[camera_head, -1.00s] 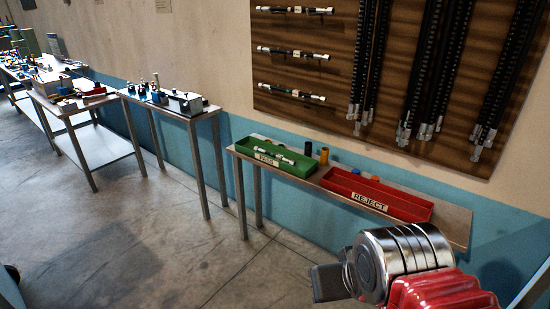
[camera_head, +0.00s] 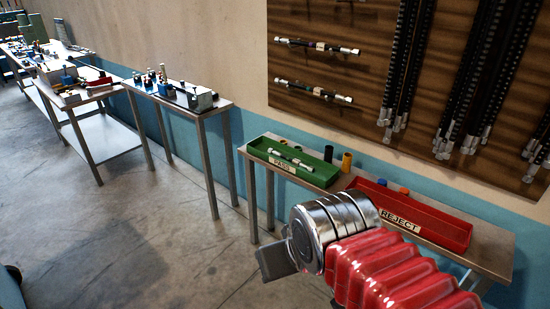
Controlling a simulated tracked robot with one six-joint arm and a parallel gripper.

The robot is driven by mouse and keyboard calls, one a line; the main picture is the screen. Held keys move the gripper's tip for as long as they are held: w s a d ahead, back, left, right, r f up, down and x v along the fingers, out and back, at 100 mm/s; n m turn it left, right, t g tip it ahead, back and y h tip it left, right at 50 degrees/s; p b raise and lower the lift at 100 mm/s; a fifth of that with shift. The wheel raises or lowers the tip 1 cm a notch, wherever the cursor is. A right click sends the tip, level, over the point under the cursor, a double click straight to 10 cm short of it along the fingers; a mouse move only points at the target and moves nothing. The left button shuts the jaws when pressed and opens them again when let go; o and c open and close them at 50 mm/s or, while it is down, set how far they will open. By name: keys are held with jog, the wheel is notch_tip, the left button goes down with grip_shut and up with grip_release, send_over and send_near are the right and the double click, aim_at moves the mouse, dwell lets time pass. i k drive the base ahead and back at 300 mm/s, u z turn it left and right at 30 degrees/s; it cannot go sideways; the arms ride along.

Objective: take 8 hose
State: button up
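Hoses hang on a brown wooden wall board (camera_head: 340,105). Two short horizontal hoses with metal ends show on its left, an upper hose (camera_head: 316,46) and a lower hose (camera_head: 313,89). Several long black hoses (camera_head: 478,75) hang vertically on the right with metal fittings at the bottom. A short hose (camera_head: 290,158) lies in the green PASS tray (camera_head: 318,170). The red REJECT tray (camera_head: 440,225) looks empty. I see no number marking any hose as 8. My gripper (camera_head: 275,262) is at the bottom, in front of the trays' bench, apart from all hoses; its fingers are not clearly shown.
The narrow bench (camera_head: 490,250) under the board holds both trays and small black, yellow, blue and orange cylinders behind them. A table (camera_head: 215,106) with small parts stands left of it, with more cluttered tables (camera_head: 75,95) farther left. Concrete floor (camera_head: 150,230) in front is open.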

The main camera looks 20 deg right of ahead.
aim_at(297, 163)
jog(key=u, duration=0.3)
jog(key=i, duration=1.55)
jog(key=z, duration=0.65)
jog(key=i, duration=1.1)
jog(key=z, duration=0.55)
